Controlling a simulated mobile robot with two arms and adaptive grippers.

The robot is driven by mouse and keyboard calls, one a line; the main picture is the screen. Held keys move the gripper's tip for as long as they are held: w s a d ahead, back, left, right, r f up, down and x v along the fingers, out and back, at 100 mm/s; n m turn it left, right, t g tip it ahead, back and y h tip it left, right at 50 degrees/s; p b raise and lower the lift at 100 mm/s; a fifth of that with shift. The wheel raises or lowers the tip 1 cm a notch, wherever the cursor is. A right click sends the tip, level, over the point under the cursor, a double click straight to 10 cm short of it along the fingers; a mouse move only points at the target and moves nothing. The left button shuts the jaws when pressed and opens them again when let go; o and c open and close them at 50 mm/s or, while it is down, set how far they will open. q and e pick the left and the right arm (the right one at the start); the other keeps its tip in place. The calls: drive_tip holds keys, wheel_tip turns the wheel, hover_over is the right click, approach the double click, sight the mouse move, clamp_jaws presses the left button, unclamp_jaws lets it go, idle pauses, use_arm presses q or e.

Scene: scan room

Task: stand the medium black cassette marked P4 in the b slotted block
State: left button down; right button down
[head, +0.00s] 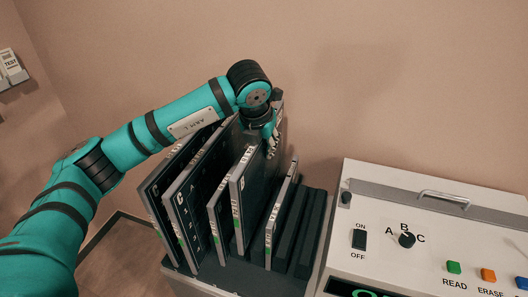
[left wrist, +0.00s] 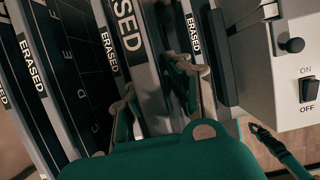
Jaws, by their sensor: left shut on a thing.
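My left gripper (head: 271,140) is at the upper edge of a black cassette (head: 252,182) with a pale spine. In the left wrist view its fingers (left wrist: 160,98) are on either side of this cassette (left wrist: 130,35), whose spine reads ERASED. The gripper is shut on it. The cassette stands upright among others and rises above its nearest neighbours. Its lower end is hidden, and I cannot read a P4 mark. The dark slotted block (head: 312,228) shows empty ridges at its right end; no letter b is readable. My right gripper (left wrist: 262,133) shows small in the left wrist view; its jaws are unclear.
Large cassettes (head: 180,212) stand to the left of the held one, with a smaller cassette (head: 218,222) between. Another small cassette (head: 270,235) stands just to its right. A pale console (head: 420,205) with a handle, knob and buttons is at the right. A wall is behind.

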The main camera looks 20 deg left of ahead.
use_arm(q)
drive_tip(key=shift+r, duration=0.2)
drive_tip(key=shift+r+p, duration=1.9)
drive_tip(key=shift+r, duration=2.55)
